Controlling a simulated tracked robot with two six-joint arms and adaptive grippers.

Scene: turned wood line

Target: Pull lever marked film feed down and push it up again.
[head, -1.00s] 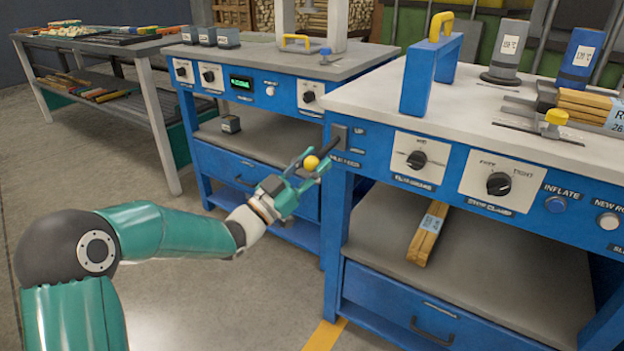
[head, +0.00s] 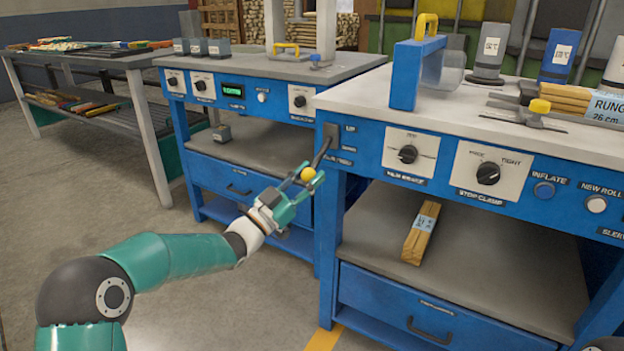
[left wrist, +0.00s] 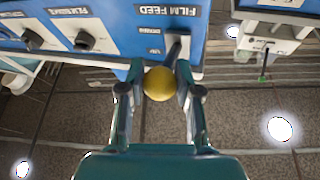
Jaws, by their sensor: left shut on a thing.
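The film feed lever is a dark rod with a yellow ball knob (head: 308,174) at the left front corner of the nearer blue bench. Its rod slants down and out from a dark slot plate (head: 330,133) beside small position labels. My left gripper (head: 312,172) is shut on the knob, with a finger on each side. In the left wrist view the knob (left wrist: 159,84) sits between both fingers (left wrist: 155,88), and the FILM FEED label (left wrist: 168,10) reads upside down beyond it. My right gripper is not in view.
The blue panel carries a film brake knob (head: 408,154), a stop clamp knob (head: 488,174) and an inflate button (head: 544,190), right of the lever. A wood bundle (head: 421,233) lies on the shelf below. A second blue bench (head: 240,150) stands behind my left gripper.

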